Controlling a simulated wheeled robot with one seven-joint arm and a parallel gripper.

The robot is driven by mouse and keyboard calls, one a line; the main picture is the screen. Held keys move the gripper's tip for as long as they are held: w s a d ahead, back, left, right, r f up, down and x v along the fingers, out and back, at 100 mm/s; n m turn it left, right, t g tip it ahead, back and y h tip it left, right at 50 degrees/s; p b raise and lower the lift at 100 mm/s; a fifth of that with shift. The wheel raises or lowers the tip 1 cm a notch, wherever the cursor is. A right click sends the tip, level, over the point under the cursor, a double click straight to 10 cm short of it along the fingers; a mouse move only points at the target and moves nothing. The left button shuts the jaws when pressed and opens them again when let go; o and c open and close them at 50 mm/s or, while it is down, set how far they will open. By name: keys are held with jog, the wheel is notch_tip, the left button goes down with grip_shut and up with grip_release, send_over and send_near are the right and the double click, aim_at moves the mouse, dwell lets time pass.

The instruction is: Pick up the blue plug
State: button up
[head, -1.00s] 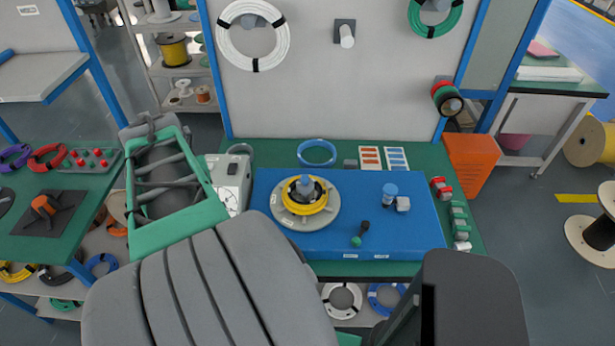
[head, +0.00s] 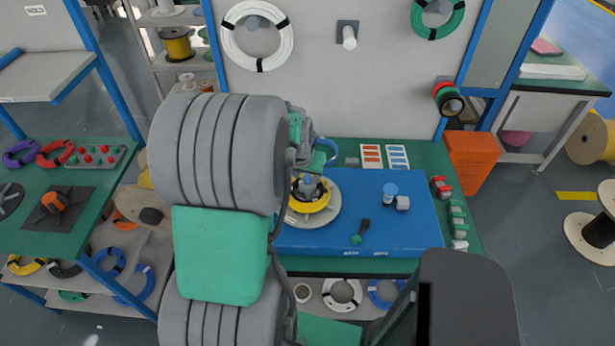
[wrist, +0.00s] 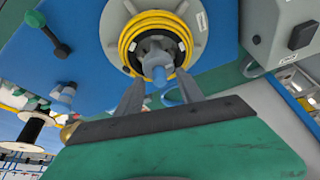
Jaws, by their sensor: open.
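A blue-topped piece (head: 309,184) stands upright at the centre of the yellow cable coil (head: 324,203) on a pale round spool. It also shows in the wrist view, its blue tip (wrist: 159,75) in line with the gap between my fingers. A second blue cylinder (head: 390,189) stands at the right of the blue mat; I cannot tell which of the two is the plug. My gripper (wrist: 158,88) is open and empty, its fingers apart and pointing toward the spool. In the head view my arm hides the spool's left side and most of the gripper.
The blue mat (head: 410,236) lies on the green bench. A grey connector (head: 403,203) and a dark green-ended tool (head: 361,232) lie on it. A blue ring (head: 330,150) lies behind the spool. A grey box (wrist: 278,35) stands beside the mat. The mat's front right is clear.

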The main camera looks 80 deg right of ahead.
jog(key=shift+c, duration=0.4)
grip_shut()
